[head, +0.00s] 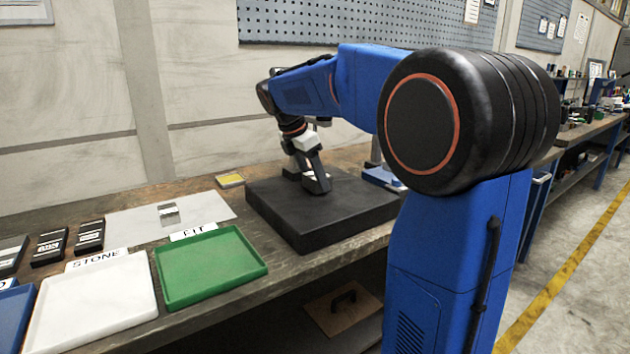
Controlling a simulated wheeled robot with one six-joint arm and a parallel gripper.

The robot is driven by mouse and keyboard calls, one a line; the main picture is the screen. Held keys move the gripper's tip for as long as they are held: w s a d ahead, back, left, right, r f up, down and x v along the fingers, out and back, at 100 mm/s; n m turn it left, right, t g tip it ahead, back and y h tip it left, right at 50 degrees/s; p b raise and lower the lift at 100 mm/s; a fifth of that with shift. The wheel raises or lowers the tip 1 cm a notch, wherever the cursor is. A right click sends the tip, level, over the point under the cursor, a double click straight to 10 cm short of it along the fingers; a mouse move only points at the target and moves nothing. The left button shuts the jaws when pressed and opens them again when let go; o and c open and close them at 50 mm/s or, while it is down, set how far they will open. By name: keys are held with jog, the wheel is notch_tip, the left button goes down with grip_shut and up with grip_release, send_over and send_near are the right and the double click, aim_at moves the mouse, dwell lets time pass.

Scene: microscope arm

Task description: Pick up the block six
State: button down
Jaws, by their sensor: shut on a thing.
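My gripper (304,180) points down at the top of the black stone slab (325,229), its fingertips at or just above the surface. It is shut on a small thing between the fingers. The fingers hide most of that thing, and I cannot read any number on it, so I cannot tell if it is block six. A small silvery metal piece (168,212) lies on a pale sheet (210,206) to the left, well apart from the gripper. No number shows on it.
A green tray (210,268), a white tray (97,305) by a "STONE" label and a blue tray (12,318) line the bench front. Black cases (90,236) stand at left. My arm hides the bench to the right.

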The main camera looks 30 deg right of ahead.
jog(key=shift+r, duration=1.7)
jog(key=a, duration=1.8)
jog(key=shift+s, duration=0.3)
jog(key=shift+a+f, duration=0.1)
